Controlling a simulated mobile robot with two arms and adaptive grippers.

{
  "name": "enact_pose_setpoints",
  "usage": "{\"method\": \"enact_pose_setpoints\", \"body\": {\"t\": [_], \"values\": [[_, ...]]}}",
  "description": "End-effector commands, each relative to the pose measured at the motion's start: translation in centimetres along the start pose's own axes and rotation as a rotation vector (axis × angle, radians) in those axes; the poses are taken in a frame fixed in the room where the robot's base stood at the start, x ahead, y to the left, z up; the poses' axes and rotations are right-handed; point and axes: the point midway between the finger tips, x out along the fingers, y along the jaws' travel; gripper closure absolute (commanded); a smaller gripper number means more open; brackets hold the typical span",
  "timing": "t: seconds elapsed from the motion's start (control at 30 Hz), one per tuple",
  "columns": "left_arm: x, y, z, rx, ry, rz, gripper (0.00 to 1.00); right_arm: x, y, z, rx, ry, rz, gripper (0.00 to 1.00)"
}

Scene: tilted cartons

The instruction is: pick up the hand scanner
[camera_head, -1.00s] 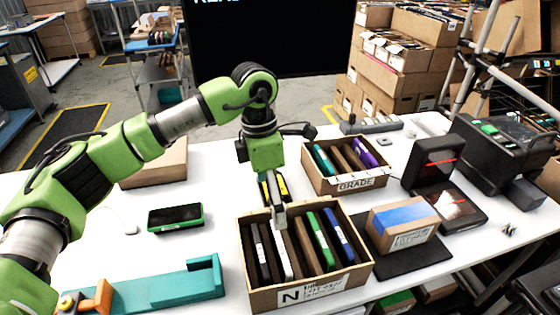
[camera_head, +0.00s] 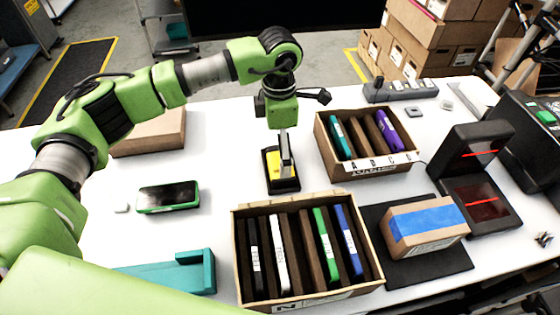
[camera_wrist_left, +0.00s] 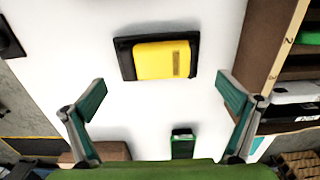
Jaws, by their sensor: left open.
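A black-and-yellow item (camera_head: 272,172) lies flat on the white table behind the open front carton. A handheld device (camera_head: 168,196) with a dark screen and green edge lies to its left. I cannot tell for certain which is the hand scanner. My left gripper (camera_head: 286,160) is over the black-and-yellow item and partly covers it. In the left wrist view the gripper (camera_wrist_left: 163,98) is open and empty. There the black-and-yellow item (camera_wrist_left: 162,59) shows whole beyond the fingertips, apart from them, and the green-edged device (camera_wrist_left: 183,143) shows lower down. My right gripper is not in view.
The open front carton (camera_head: 305,196) holds several upright folders and dividers. Another open carton (camera_head: 378,166) stands behind it to the right. A blue-taped box (camera_head: 425,224) lies on a dark mat. A teal tray (camera_head: 170,277) is front left, a closed carton (camera_head: 150,132) back left.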

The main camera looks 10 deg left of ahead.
Motion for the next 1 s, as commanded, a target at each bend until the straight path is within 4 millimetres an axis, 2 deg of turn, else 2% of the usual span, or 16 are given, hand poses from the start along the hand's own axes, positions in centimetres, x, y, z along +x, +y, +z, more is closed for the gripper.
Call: {"method": "enact_pose_setpoints", "body": {"t": [0.2,0.37,0.5,0.77,0.8,0.9,1.0], "values": [[1.4,0.1,0.0,-0.001,0.002,-0.002,0.00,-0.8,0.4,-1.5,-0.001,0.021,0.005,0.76],[3.8,0.2,0.1,-0.001,0.003,-0.004,0.00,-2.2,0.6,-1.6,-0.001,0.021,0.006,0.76],[5.5,0.3,0.2,0.000,0.000,-0.002,0.00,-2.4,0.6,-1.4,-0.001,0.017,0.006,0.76],[6.0,0.3,0.2,0.001,-0.001,0.000,0.00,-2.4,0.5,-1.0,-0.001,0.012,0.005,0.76],[6.0,0.3,0.2,0.001,-0.001,0.000,0.05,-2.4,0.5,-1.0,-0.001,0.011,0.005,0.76],[5.9,0.3,0.2,0.001,-0.001,0.000,0.31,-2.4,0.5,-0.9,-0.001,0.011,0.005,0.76],[6.0,0.3,0.2,0.001,-0.001,0.000,0.31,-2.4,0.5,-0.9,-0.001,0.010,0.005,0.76]]}}
